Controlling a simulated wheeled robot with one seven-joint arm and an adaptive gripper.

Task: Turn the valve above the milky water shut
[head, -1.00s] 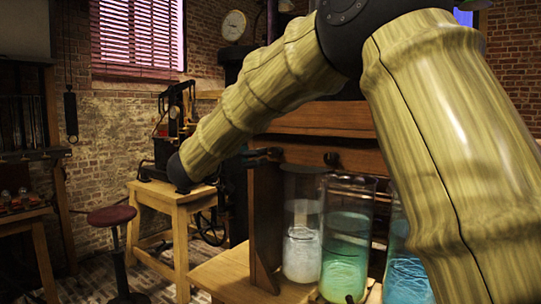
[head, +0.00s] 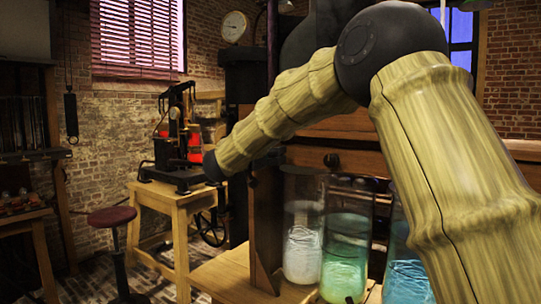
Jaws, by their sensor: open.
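A glass jar of milky white water (head: 303,240) stands on the wooden bench, left of a jar of green water (head: 345,250) and a jar of blue water (head: 405,270). A dark round knob (head: 332,160) sits on the wooden beam above the green jar. My forearm crosses in front of the beam and ends in a dark joint at left. The area above the milky jar is dark and partly behind my arm, so I cannot make out its valve. I cannot make out my gripper's fingers.
A dark wooden upright (head: 263,225) stands just left of the milky jar. A wooden table (head: 180,200) with a black and red apparatus (head: 183,135) stands further left. A round stool (head: 112,217) stands on the floor beside it.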

